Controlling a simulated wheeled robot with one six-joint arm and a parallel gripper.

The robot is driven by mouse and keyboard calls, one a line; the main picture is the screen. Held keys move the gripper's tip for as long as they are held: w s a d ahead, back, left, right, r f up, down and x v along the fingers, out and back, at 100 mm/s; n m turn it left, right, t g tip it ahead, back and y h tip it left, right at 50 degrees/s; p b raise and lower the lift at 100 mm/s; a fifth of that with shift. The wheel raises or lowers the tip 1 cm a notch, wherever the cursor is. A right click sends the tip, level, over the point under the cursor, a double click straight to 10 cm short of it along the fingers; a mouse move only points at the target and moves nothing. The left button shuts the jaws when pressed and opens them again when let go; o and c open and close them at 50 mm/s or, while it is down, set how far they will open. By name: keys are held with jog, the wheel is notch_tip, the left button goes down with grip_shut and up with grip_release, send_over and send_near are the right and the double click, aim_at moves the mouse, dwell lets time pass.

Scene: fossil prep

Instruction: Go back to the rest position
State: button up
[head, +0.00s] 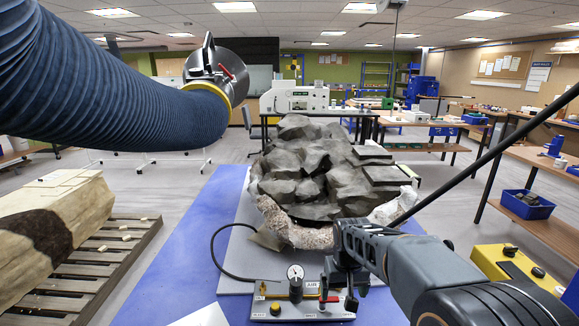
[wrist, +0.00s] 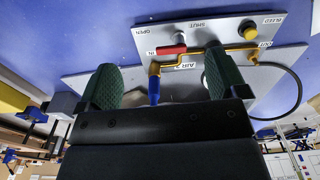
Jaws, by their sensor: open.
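My gripper (wrist: 163,82) is open, its two green-padded fingers spread apart with nothing held between them. In the head view my gripper (head: 342,284) hangs just above the right part of the air panel (head: 268,309). The wrist view also shows the panel (wrist: 232,32), with yellow piping (wrist: 185,66), a red valve handle (wrist: 172,50) and a blue piece (wrist: 154,92) seen between the fingers. The red handle lies near the OPEN and SHUT labels. A round gauge (head: 295,272) stands on the panel, and part of the panel is hidden behind my gripper.
A large grey rock (head: 310,170) in a plaster jacket stands behind the panel. A blue ribbed duct (head: 110,100) hangs at upper left. A wooden pallet (head: 105,262) with a block is at left. A yellow box (head: 510,265) and workbench (head: 540,160) are at right.

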jog(key=s+d+r+t, duration=0.1)
jog(key=s+r, duration=0.1)
jog(key=s, duration=0.5)
jog(key=s+d+r+t, duration=0.1)
jog(key=s+r+t, duration=0.1)
jog(key=s, duration=0.6)
jog(key=shift+d+m+t, duration=0.3)
jog(key=shift+d, duration=0.05)
jog(key=shift+s, duration=0.1)
